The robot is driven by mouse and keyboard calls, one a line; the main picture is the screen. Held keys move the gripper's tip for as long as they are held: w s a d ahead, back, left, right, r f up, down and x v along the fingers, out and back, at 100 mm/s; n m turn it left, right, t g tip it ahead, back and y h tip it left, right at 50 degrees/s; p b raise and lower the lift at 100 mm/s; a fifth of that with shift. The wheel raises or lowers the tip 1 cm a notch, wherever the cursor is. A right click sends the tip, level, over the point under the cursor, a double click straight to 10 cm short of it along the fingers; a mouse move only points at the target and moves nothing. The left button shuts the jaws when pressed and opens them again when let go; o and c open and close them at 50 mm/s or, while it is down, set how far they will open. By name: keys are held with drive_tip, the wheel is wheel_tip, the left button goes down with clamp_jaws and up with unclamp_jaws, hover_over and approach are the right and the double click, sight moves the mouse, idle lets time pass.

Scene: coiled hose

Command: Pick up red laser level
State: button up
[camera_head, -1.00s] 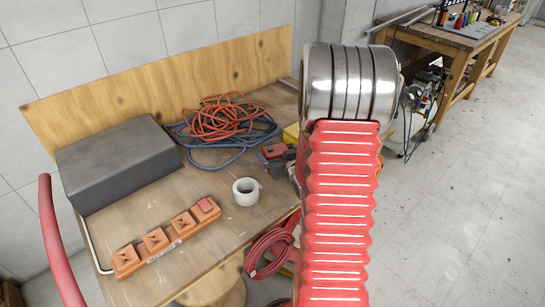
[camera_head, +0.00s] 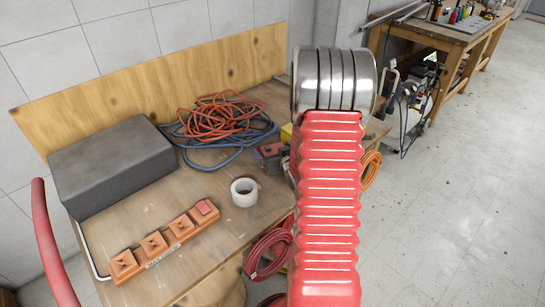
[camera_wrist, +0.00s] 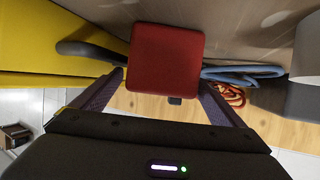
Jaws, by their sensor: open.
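The red laser level (camera_head: 270,153) sits on the workbench near its right edge, a small red and dark box partly hidden behind my arm in the head view. In the wrist view its red square face (camera_wrist: 165,57) shows large, in line with the space between my fingers. My gripper (camera_wrist: 163,80) is open, one finger to each side of the red body. I cannot tell whether the fingers touch it.
A yellow object (camera_wrist: 35,60) lies close on the left in the wrist view. On the workbench (camera_head: 130,210) are a white tape roll (camera_head: 244,192), coiled orange and blue hoses (camera_head: 222,120), a grey box (camera_head: 112,165) and an orange power strip (camera_head: 165,242). Red cable (camera_head: 268,252) hangs at its front edge.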

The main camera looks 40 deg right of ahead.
drive_tip(key=shift+a+f, duration=0.1)
drive_tip(key=shift+f, duration=0.05)
drive_tip(key=shift+c, duration=0.2)
drive_tip(key=shift+a, duration=0.1)
drive_tip(key=c, duration=0.9)
drive_tip(key=shift+s+f, duration=0.1)
drive_tip(key=shift+s, duration=0.05)
drive_tip(key=c, duration=1.1)
drive_tip(key=shift+r, duration=5.25)
drive_tip(key=shift+w, duration=0.2)
